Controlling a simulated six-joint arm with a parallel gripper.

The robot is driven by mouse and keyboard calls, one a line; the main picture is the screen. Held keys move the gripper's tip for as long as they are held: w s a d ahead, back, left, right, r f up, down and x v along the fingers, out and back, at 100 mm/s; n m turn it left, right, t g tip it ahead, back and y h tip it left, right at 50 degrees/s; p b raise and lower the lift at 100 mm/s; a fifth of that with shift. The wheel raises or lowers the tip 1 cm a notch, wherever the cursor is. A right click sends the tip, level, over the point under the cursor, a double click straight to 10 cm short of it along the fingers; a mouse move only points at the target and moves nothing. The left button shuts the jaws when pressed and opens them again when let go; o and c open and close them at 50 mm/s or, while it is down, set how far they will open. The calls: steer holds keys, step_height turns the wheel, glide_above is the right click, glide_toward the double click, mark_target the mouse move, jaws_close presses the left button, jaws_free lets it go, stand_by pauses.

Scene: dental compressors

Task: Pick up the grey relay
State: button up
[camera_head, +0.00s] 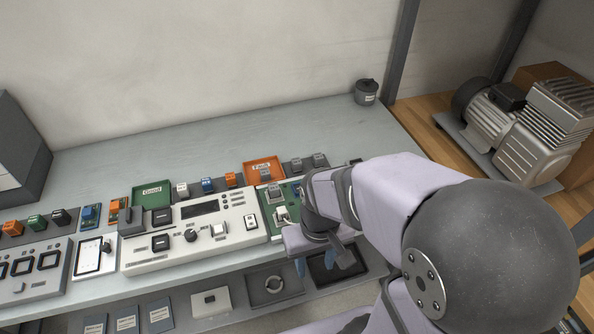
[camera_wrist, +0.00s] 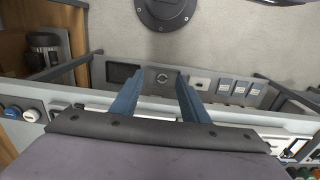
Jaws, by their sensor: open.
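Several small grey blocks could be the grey relay, and I cannot tell which one is meant. One grey block (camera_head: 296,163) and another grey block (camera_head: 319,159) stand on the bench right of the orange "Fault" tray (camera_head: 249,165). A further grey block (camera_head: 273,190) sits on the green board (camera_head: 268,208), left of my arm. My gripper (camera_head: 318,267) is low at the bench's front edge, right of and in front of the board, partly hidden by my wrist. In the wrist view its blue fingers (camera_wrist: 160,74) are apart with nothing between them.
The long white control panel (camera_head: 165,255) lies left of the board. A green "Good" tray (camera_head: 151,191) and coloured relays stand behind it. A lower shelf (camera_head: 235,284) holds cards and a ring. A grey pot (camera_head: 366,92) stands at the back; the rear bench (camera_head: 310,122) is clear.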

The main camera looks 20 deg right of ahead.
steer(key=shift+o, duration=0.6)
steer(key=w+d+r+p, duration=0.1)
steer(key=w+r+p, duration=0.15)
steer(key=w, duration=0.95)
steer(key=w+d+r+p, duration=0.1)
steer(key=w+d+r, duration=0.15)
steer(key=w, duration=0.95)
steer(key=p, duration=0.4)
glide_above(297, 163)
steer(key=f, duration=0.5)
steer(key=shift+s+a+f, duration=0.15)
steer(key=shift+a+f, duration=0.05)
steer(key=shift+a, duration=0.1)
steer(key=shift+d+f, duration=0.35)
steer(key=shift+f, duration=0.35)
steer(key=shift+f, duration=0.1)
step_height(297, 163, down, 2)
steer(key=shift+b, duration=1.05)
